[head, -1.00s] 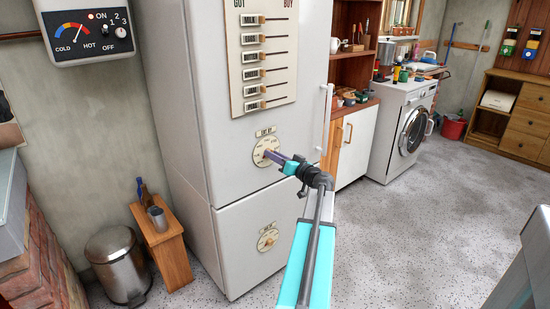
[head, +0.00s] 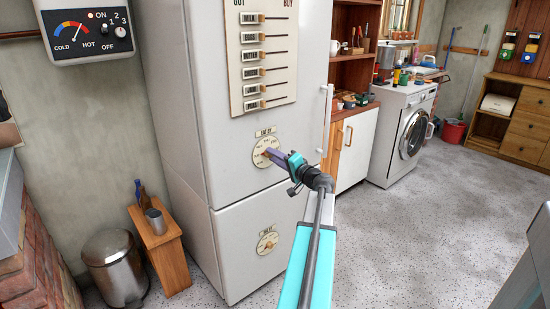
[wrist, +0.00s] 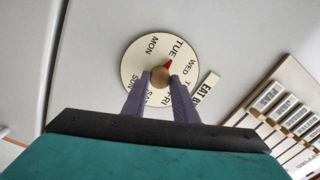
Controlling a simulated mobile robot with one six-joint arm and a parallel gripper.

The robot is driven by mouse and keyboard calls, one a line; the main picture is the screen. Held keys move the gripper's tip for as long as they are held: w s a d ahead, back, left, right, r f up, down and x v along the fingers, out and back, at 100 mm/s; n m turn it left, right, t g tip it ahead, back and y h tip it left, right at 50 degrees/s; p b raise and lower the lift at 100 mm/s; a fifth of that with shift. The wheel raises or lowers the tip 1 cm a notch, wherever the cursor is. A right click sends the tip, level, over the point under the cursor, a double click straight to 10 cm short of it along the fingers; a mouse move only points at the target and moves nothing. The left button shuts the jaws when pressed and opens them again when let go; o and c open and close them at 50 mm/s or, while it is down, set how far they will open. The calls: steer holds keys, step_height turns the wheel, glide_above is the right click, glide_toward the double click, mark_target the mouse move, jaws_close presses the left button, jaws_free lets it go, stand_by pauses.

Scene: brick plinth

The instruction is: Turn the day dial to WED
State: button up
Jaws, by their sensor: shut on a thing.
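The day dial (head: 258,160) is a round cream disc on the upper white fridge door, under a small label. In the wrist view the dial (wrist: 136,62) carries day names, with MON, TUE, WED and SUN readable and others partly covered by my fingers. Its small brown knob (wrist: 160,76) has a red pointer (wrist: 169,64) directed at TUE, with WED the neighbouring name toward the picture's right. My gripper (head: 270,153) reaches the dial from the right. In the wrist view its two purple fingers (wrist: 160,82) are shut on the knob, one on each side.
A panel of sliders (head: 262,60) is above the dial. A second dial (head: 267,243) is on the lower fridge door. The door handle (head: 326,118) stands out to the right. A wooden stool (head: 160,240) and metal bin (head: 113,268) are at left. The floor at right is clear.

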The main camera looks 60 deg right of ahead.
steer(key=shift+m+p, duration=1.25)
steer(key=shift+m, duration=2.65)
steer(key=shift+f, duration=0.1)
steer(key=shift+h, duration=0.3)
steer(key=o, duration=1.1)
steer(key=shift+s, duration=0.1)
steer(key=v, duration=1.3)
steer(key=shift+s, duration=0.3)
steer(key=shift+w+a, duration=0.1)
